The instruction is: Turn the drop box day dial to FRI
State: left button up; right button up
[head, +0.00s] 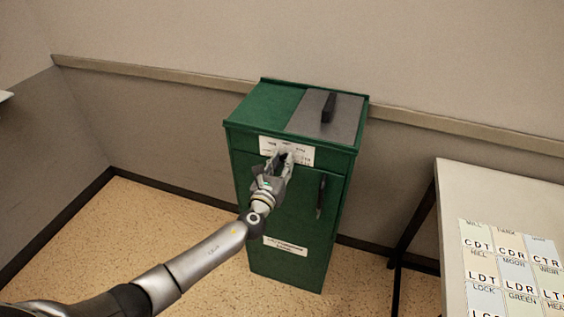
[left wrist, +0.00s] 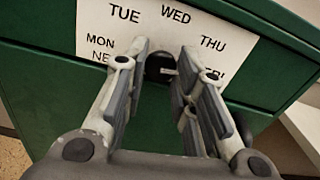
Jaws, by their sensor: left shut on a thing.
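The green drop box (head: 285,225) stands against the wall, with a white day label (head: 302,152) on its upper front. The label also shows in the left wrist view (left wrist: 150,20), reading MON, TUE, WED and THU; lettering at lower right is mostly hidden by a finger. The black day dial (left wrist: 158,65) sits between my left fingers, partly covered. A short pale mark on it points right, roughly towards the hidden lettering. My left gripper (head: 286,158) is shut on the dial, and its fingers (left wrist: 162,75) lie either side of it. My right gripper is out of view.
The box has a grey lid plate with a black handle (head: 328,107) on top and a dark vertical handle (head: 321,197) on its front, right of my gripper. A table (head: 455,190) with lettered cards stands at right. The floor left of the box is clear.

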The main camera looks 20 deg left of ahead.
pick_arm(q)
jog(key=shift+f+m, duration=0.15)
jog(key=shift+m, duration=0.35)
jog(key=o, duration=0.8)
jog(key=shift+o, duration=1.1)
jog(key=shift+s, duration=0.1)
jog(key=s, duration=1.2)
jog(key=shift+a, duration=0.2)
